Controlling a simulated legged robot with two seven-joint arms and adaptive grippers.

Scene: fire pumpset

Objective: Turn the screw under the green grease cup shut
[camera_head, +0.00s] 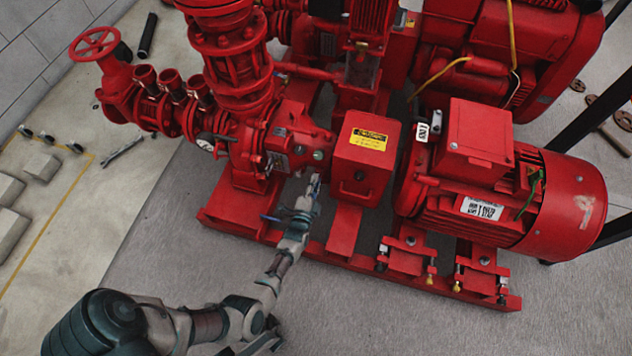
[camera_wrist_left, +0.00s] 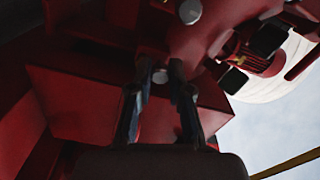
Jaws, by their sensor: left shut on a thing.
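The pump's red bearing housing (camera_head: 295,140) is in the middle of the head view. A small grey-green round part, which looks like the grease cup (camera_head: 318,155), sits on its right side. My left gripper (camera_head: 315,182) reaches up from below, just under this part. In the left wrist view the two fingers (camera_wrist_left: 160,78) come together around a small pale piece, which looks like the screw; most of it is hidden between the tips. A round grey cap (camera_wrist_left: 190,11) shows above the fingertips there. My right gripper is not in view.
A red coupling guard (camera_head: 366,160) with a yellow label stands right beside the gripper. The red motor (camera_head: 510,190) is further right. The red base frame (camera_head: 343,230) runs under my left arm. Grey floor in front is clear.

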